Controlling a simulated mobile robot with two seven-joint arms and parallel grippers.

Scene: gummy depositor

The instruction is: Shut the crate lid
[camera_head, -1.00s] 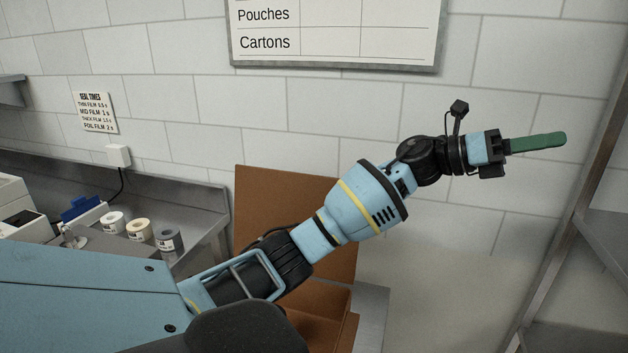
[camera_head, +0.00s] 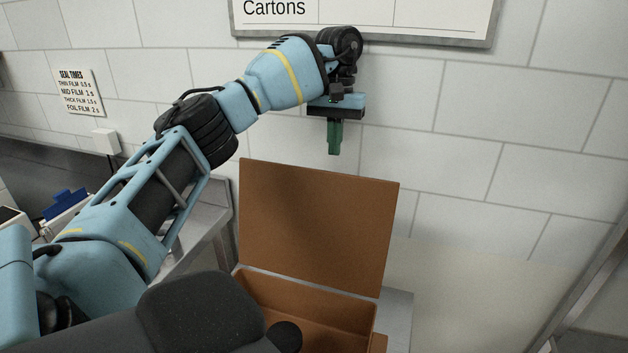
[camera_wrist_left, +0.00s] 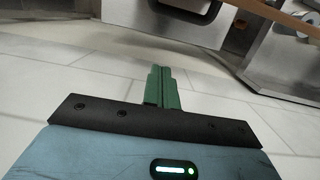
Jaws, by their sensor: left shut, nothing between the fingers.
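The brown crate (camera_head: 345,311) stands at the lower middle of the head view, on a grey surface. Its lid (camera_head: 315,225) stands up at the back, open, close to the wall. My left gripper (camera_head: 334,152) points down above the lid's top edge and appears apart from it. Its green fingers are shut with nothing between them; they also show in the left wrist view (camera_wrist_left: 162,75). My own dark body part hides the crate's front left. My right gripper is not in view.
A grey metal counter (camera_head: 212,210) lies left of the crate, with a blue-topped item (camera_head: 65,203) on it. A wall board (camera_head: 400,20) hangs just above and behind my left gripper. A metal rack (camera_head: 585,285) stands at the right.

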